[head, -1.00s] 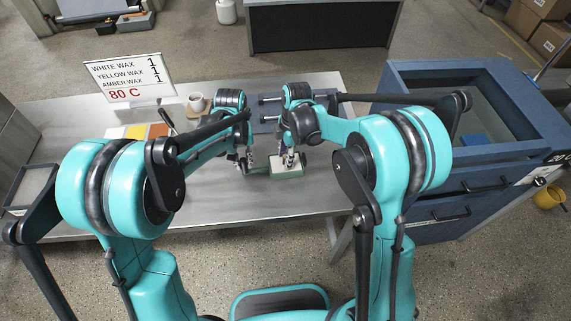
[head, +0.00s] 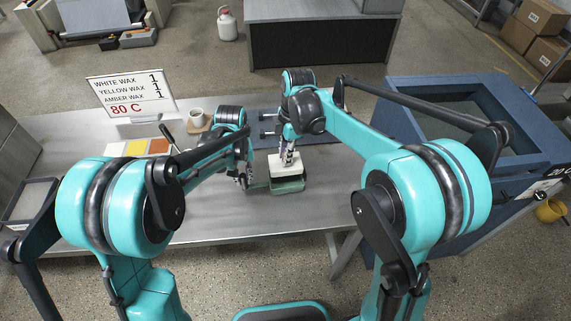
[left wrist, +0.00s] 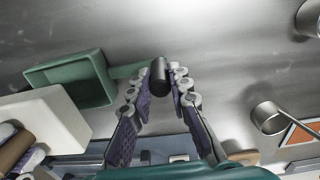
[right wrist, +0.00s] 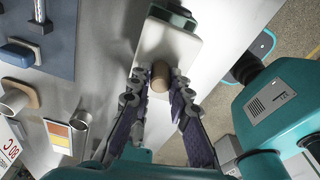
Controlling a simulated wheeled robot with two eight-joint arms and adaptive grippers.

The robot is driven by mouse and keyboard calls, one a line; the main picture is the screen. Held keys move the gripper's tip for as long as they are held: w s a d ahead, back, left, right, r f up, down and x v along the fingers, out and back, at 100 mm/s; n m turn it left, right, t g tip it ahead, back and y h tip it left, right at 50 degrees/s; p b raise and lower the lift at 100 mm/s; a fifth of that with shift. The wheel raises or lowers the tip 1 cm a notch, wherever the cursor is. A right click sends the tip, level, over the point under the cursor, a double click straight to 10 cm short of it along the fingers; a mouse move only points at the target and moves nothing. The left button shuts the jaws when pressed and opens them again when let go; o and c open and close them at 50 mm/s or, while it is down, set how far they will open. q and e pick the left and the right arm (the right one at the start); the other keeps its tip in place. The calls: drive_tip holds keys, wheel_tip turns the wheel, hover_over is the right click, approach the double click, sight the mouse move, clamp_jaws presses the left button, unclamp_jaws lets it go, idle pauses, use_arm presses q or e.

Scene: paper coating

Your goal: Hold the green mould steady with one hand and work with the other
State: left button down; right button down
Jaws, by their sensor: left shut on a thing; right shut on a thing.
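The green mould (head: 290,186) is an open box on the steel table; it also shows in the left wrist view (left wrist: 62,74). My left gripper (head: 243,181) is at its left side, shut on the dark grip (left wrist: 159,76) of the mould's handle. My right gripper (head: 289,158) is shut on the brown knob (right wrist: 160,77) of a pale rectangular block (head: 283,168). The block is above and behind the mould, apart from it and partly overlapping it in the head view. The left wrist view shows part of the mould's interior, with the block (left wrist: 45,122) beside it.
A temperature sign (head: 130,97) stands at the back left, by white, yellow and amber swatches (head: 137,148). A mug (head: 196,115) is behind my left arm. A dark tray (head: 15,217) is at the left edge. A blue vat (head: 400,90) stands right. The front table is clear.

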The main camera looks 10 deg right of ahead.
use_arm(q)
drive_tip(key=c, duration=1.3)
unclamp_jaws()
drive_tip(key=shift+c, duration=0.2)
wheel_tip(320, 180, up, 12)
